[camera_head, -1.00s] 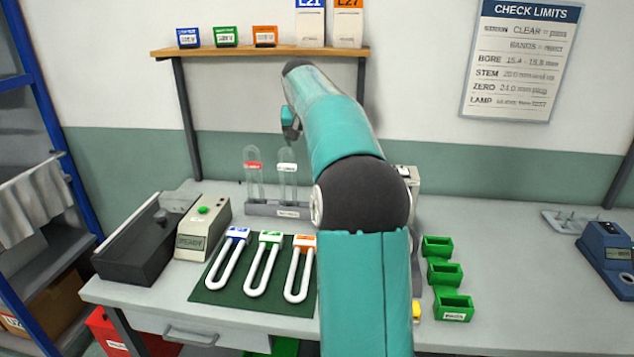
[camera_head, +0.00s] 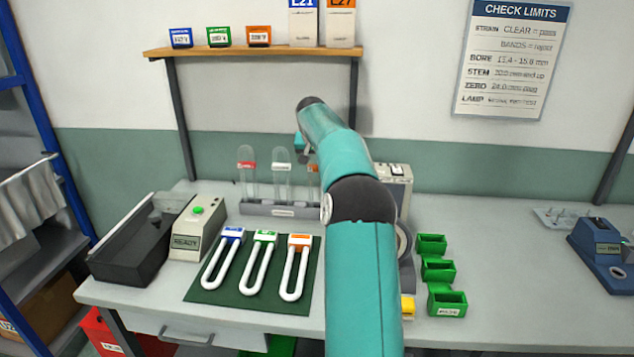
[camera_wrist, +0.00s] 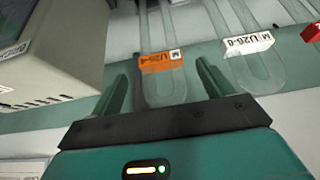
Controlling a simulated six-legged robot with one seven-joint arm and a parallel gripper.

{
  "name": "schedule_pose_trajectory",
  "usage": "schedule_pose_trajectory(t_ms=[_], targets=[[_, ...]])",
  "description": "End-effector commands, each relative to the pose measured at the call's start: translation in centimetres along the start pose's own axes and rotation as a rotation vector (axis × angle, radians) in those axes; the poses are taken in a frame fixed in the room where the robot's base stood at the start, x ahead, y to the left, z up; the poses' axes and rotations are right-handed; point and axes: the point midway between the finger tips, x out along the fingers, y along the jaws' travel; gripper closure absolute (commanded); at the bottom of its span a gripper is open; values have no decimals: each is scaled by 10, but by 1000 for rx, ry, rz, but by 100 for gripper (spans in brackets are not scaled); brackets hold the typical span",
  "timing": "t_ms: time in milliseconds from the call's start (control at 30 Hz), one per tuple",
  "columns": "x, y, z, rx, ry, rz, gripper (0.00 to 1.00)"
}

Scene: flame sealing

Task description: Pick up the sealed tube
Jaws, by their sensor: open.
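Three clear glass tubes with rounded closed tops stand in a grey rack (camera_head: 256,208) at the back of the bench. They have a red label (camera_head: 248,165), a white label (camera_head: 282,167) and an orange label (camera_head: 314,168). I cannot tell from the frames which one the task means. In the wrist view, the orange-labelled tube (camera_wrist: 163,94) lies between the spread fingers of my gripper (camera_wrist: 162,73). No grip shows. The white-labelled tube (camera_wrist: 258,70) is to its right, outside the fingers. In the head view my arm hides part of the orange-labelled tube.
A green mat (camera_head: 240,298) holds three white U-shaped tubes. A box reading READY (camera_head: 192,232) and a dark trough (camera_head: 130,250) stand left. A cream machine (camera_head: 395,180) stands right of the rack; green bins (camera_head: 438,268) are farther right. A shelf (camera_head: 260,51) hangs above.

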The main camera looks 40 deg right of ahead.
Motion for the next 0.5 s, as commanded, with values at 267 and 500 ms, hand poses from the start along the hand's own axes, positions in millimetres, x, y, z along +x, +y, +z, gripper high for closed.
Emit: schedule_pose_trajectory(t_ms=[267, 500], targets=[[32, -1, 0, 1, -1, 0, 20], [32, -1, 0, 1, -1, 0, 28]])
